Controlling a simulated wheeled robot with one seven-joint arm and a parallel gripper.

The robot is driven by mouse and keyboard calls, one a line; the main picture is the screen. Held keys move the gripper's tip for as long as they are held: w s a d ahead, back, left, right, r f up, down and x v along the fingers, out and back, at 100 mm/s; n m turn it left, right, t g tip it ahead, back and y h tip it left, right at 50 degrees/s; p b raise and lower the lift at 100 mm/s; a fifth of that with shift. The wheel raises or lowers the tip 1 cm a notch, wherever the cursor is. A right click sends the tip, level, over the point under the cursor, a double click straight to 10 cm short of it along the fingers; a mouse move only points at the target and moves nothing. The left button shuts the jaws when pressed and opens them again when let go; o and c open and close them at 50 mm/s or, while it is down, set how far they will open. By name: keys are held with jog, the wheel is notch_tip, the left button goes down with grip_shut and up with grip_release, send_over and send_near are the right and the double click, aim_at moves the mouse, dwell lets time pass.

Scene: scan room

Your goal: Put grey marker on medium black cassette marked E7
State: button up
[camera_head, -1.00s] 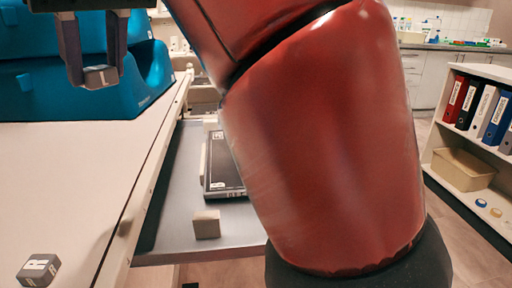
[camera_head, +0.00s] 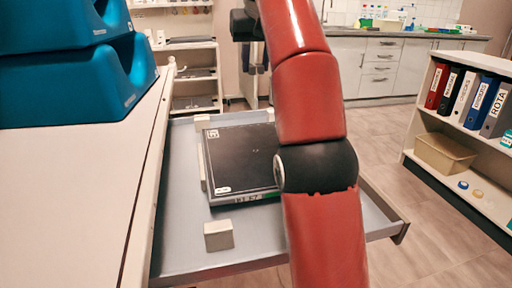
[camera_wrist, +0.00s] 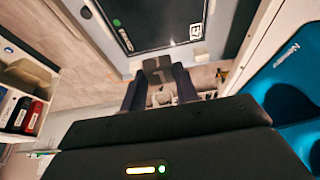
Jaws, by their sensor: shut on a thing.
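The black cassette (camera_head: 238,160) lies flat in an open grey drawer, with E7 on its front edge; my red arm hides its right side. In the wrist view the cassette (camera_wrist: 155,18) shows at the top, beyond the fingertips. My gripper (camera_wrist: 158,75) is shut on the grey marker (camera_wrist: 158,65), a small grey block with a pale mark on its face. The marker appears apart from the cassette. In the head view the marker and fingertips cannot be made out behind my arm.
The drawer (camera_head: 185,258) holds small beige blocks (camera_head: 218,236) around the cassette. A pale table (camera_head: 70,190) with blue equipment (camera_head: 65,85) stands at the left. A shelf with binders and a beige bin (camera_head: 445,153) stands at the right.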

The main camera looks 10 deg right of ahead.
aim_at(255, 149)
notch_tip(255, 149, down, 20)
jog(key=b, duration=0.3)
jog(key=shift+s+r, duration=0.1)
jog(key=shift+r, duration=0.05)
dwell(0.4)
jog(key=shift+f, duration=0.2)
jog(key=o, duration=1)
jog(key=shift+r, duration=0.15)
jog(key=shift+r, duration=0.3)
jog(key=p+v, duration=0.1)
jog(key=v, duration=1)
jog(key=shift+s+r+p, duration=0.2)
jog(key=shift+s+p, duration=0.05)
jog(key=shift+p, duration=0.1)
